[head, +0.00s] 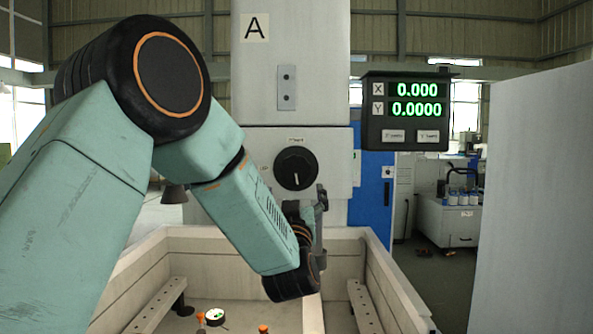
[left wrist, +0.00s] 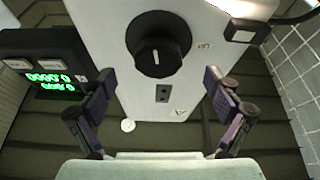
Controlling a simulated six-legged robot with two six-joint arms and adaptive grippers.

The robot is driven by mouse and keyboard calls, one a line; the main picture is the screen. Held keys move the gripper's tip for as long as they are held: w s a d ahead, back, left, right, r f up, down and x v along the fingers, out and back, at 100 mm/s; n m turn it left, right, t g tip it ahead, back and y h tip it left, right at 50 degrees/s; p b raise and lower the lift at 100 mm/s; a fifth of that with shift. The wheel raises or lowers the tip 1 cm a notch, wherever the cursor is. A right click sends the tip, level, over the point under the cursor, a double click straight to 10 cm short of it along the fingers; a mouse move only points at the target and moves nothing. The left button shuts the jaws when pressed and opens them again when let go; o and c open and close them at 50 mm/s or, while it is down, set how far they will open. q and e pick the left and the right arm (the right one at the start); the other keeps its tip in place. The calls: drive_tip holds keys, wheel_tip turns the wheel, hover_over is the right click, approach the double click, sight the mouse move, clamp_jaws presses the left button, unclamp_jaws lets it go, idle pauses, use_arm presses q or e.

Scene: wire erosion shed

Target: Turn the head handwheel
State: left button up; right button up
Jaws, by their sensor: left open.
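The head handwheel is a round black knob (head: 295,168) with a raised grip, on the front of the pale machine head. In the left wrist view the handwheel (left wrist: 155,40) is near the top centre, with a pale mark on its grip. My left gripper (head: 309,203) is just below the handwheel in the head view, partly hidden by its own wrist. In the left wrist view my left gripper (left wrist: 160,80) has its fingers spread wide, with nothing between them; the handwheel lies beyond the tips, apart from them. My right gripper is in neither view.
A large grey panel (head: 540,200) stands at the right.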

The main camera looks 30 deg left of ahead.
sight(295, 175)
use_arm(q)
drive_tip(key=shift+w+a+r+m, duration=0.2)
drive_tip(key=shift+w+r+m, duration=0.2)
drive_tip(key=shift+r+m, duration=0.2)
drive_tip(key=p+x, duration=0.2)
drive_tip(key=x, duration=0.4)
drive_tip(key=shift+w+a+r+p, duration=0.1)
drive_tip(key=shift+w+a+p, duration=0.1)
drive_tip(key=shift+w+p, duration=0.1)
drive_tip(key=shift+d+r+t, duration=0.1)
drive_tip(key=shift+d+t, duration=0.05)
drive_tip(key=shift+t, duration=0.15)
drive_tip(key=shift+s, duration=0.1)
drive_tip(key=shift+c, duration=0.4)
drive_tip(key=c, duration=1.1)
